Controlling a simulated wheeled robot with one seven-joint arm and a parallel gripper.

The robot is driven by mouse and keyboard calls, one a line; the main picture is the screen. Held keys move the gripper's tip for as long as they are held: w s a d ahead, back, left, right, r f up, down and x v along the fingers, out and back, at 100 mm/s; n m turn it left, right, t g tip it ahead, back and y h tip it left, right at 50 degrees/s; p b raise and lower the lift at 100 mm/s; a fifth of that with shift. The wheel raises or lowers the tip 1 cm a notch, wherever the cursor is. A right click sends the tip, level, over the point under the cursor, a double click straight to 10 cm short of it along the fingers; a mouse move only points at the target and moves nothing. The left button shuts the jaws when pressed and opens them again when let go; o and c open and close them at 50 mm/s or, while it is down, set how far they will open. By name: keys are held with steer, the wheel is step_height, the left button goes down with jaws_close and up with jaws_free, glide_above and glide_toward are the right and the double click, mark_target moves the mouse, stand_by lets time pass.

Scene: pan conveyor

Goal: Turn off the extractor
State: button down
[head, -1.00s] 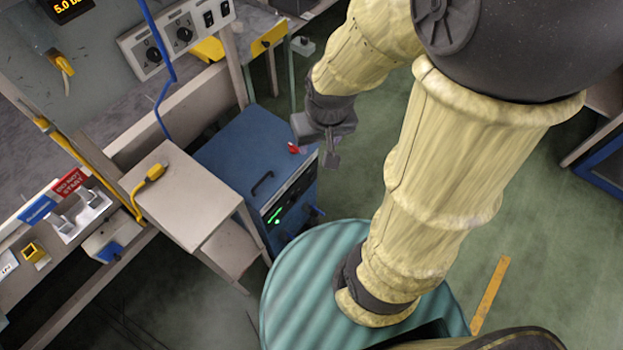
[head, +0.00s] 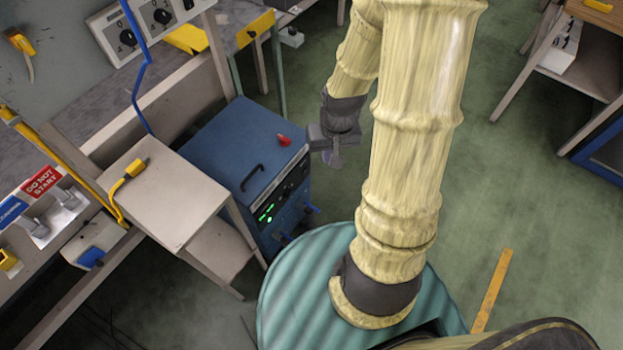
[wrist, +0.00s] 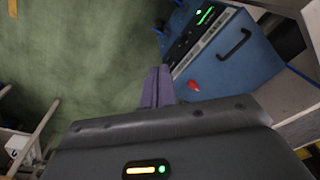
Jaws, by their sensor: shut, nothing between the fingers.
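The extractor appears to be the blue floor cabinet (head: 225,150) with a black handle on top and a dark front panel with green lights (head: 266,212). A red switch or knob (head: 283,140) stands on its top near the front edge; its setting cannot be told. My gripper (head: 334,160) is shut and empty, just right of the cabinet in the head view and apart from the red switch. In the wrist view the closed fingers (wrist: 157,88) point past the front panel, with the red switch (wrist: 194,86) to their right on the blue cabinet (wrist: 230,70).
A small beige table (head: 165,195) with a yellow connector (head: 135,168) stands left of the cabinet. A bench with a red "do not start" sign (head: 42,180) is at far left.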

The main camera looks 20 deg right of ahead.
steer(key=w+d+f+m+t+y+b, duration=0.1)
steer(key=w+d+f+m+t+b, duration=0.1)
steer(key=f+b, duration=0.3)
steer(key=w+d+f+m+t+y+b, duration=0.2)
steer(key=f+b, duration=0.4)
steer(key=f, duration=0.8)
steer(key=w+d+f+m+t+y+b, duration=0.2)
steer(key=d+f+m+t+b, duration=0.1)
steer(key=f, duration=0.7)
steer(key=d+m+b, duration=0.1)
steer(key=m+b, duration=0.1)
steer(key=b, duration=0.1)
steer(key=shift+d+f, duration=0.15)
steer(key=shift+d, duration=0.15)
steer(key=shift+w+a+f, duration=0.1)
steer(key=b, duration=0.3)
glide_toward(304, 173)
steer(key=x, duration=0.5)
steer(key=shift+f, duration=0.65)
steer(key=shift+w+r, duration=0.1)
steer(key=shift+w, duration=0.2)
